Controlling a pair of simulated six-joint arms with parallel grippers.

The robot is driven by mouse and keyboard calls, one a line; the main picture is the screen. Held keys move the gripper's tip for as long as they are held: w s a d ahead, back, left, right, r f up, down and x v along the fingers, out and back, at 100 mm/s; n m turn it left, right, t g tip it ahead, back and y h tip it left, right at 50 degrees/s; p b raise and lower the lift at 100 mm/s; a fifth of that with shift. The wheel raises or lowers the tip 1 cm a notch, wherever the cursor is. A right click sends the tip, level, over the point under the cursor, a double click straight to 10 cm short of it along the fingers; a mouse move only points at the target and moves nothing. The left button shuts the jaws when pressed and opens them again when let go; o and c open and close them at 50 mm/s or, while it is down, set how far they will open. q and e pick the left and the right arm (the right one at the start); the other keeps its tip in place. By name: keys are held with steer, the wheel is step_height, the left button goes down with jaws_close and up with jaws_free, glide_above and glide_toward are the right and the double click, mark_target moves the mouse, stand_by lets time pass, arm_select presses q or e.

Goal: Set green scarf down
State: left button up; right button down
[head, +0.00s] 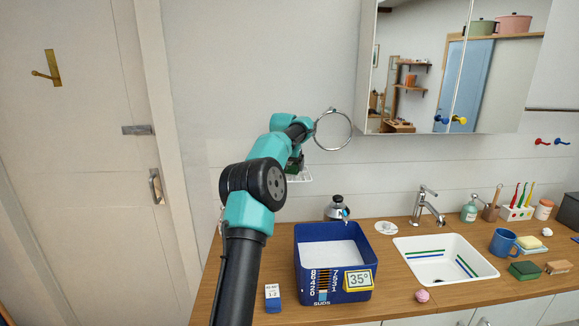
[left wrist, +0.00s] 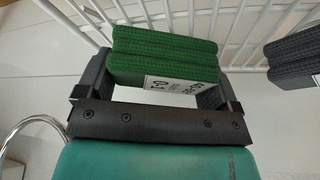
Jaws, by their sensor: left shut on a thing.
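The green scarf (left wrist: 163,52) is a folded, ribbed bundle with a white printed label. My left gripper (left wrist: 160,84) is shut on it, with one dark finger at each side. In the left wrist view, white rack wires (left wrist: 285,22) run right behind the scarf; I cannot tell whether it rests on them. In the head view the left gripper (head: 294,160) is at the wall above the white wire rack (head: 303,177), mostly hidden behind my own arm. Only a dark green bit of the scarf (head: 296,165) shows there. My right gripper is not in view.
A dark grey folded cloth (left wrist: 294,55) lies to the right of the scarf by the rack. A metal towel ring (head: 351,130) hangs on the wall close to the gripper. Below, a blue tub (head: 309,262) of white suds stands on the wooden counter (head: 395,306), left of the sink (head: 408,248).

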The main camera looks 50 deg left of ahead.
arm_select(q)
steer(key=shift+f, duration=0.25)
steer(key=o, duration=0.8)
steer(key=shift+r, duration=0.1)
steer(key=v, duration=1.2)
